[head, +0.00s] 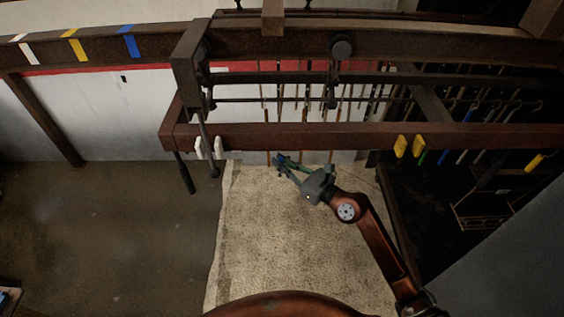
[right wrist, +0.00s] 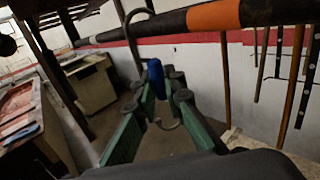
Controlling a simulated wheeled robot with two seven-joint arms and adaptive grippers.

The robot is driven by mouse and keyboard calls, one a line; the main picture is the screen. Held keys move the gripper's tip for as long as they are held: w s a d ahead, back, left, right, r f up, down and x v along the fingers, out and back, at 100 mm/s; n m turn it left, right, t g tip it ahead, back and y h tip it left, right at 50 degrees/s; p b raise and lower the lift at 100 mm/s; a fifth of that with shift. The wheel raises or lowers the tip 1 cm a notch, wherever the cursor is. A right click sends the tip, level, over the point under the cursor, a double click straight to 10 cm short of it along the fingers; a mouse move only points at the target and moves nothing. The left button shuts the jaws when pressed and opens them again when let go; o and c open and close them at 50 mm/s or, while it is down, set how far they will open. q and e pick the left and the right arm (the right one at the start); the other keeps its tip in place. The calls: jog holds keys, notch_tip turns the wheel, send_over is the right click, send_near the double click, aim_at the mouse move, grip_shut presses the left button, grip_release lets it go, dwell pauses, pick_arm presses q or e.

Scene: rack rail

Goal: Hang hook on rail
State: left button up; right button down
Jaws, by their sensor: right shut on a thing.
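My right gripper (head: 284,165) is shut on the hook, in front of and just below the long brown beam. In the right wrist view the fingers (right wrist: 164,92) close on the hook's blue grip (right wrist: 154,78). The hook's grey upper bend (right wrist: 131,38) rises above the grip, and its lower curl (right wrist: 168,126) shows below, between the fingers. A dark round rail (right wrist: 165,24) with an orange band (right wrist: 213,15) crosses the top of that view. The upper bend overlaps the rail in the picture; I cannot tell whether they touch. My left gripper is not in view.
The brown beam (head: 300,136) carries yellow clips (head: 409,146) at right and white ones (head: 208,148) at left. An upper beam (head: 270,45) has coloured bands at its left end. Long rods and tools hang behind. Pale matting (head: 265,235) lies below; the floor at left is clear.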

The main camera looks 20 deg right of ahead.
jog(key=shift+f, duration=0.1)
jog(key=c, duration=1.9)
grip_release()
jog(key=shift+c, duration=0.2)
jog(key=v, duration=1.2)
jog(key=shift+f, duration=0.15)
